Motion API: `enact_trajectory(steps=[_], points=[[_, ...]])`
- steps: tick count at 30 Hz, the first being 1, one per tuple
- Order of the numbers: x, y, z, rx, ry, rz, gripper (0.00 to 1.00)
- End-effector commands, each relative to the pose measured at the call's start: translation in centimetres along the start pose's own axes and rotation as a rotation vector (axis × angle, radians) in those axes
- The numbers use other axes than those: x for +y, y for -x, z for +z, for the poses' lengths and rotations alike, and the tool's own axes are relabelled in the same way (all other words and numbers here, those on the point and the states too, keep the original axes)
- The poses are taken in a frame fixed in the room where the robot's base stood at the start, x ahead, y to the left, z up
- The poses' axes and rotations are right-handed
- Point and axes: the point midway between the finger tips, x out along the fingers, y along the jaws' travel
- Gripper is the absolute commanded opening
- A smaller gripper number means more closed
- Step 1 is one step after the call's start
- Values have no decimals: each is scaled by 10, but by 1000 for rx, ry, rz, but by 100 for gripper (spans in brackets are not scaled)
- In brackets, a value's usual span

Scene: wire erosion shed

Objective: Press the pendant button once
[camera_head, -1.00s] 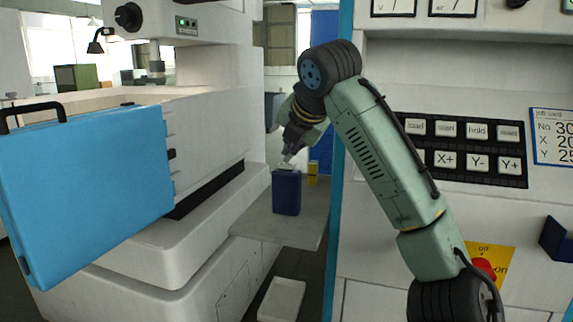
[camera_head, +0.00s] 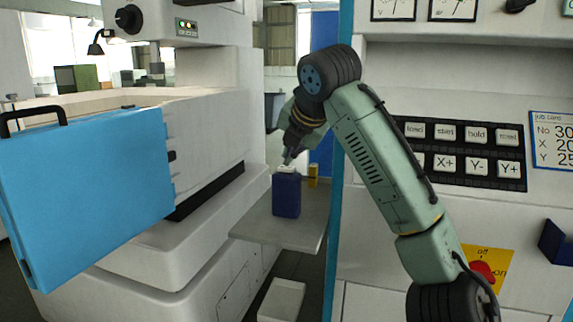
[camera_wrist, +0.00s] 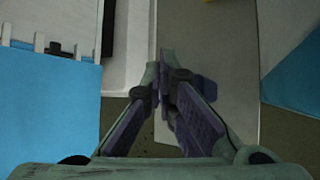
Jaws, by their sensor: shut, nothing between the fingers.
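The cabinet at right carries a black keypad (camera_head: 431,148) with white keys and a red knob (camera_head: 482,272) on a yellow plate. A light blue door (camera_head: 90,190) stands open at left. A yellow item (camera_head: 313,176) stands behind the box. A white bin (camera_head: 282,300) is below.

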Motion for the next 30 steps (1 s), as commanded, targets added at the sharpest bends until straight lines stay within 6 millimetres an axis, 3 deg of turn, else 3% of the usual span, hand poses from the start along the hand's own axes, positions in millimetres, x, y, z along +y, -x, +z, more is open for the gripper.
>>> enact_trajectory(steps=[17, 30], points=[[6, 9, 6, -1, 0, 0, 0], [26, 37, 26, -1, 0, 1, 0]])
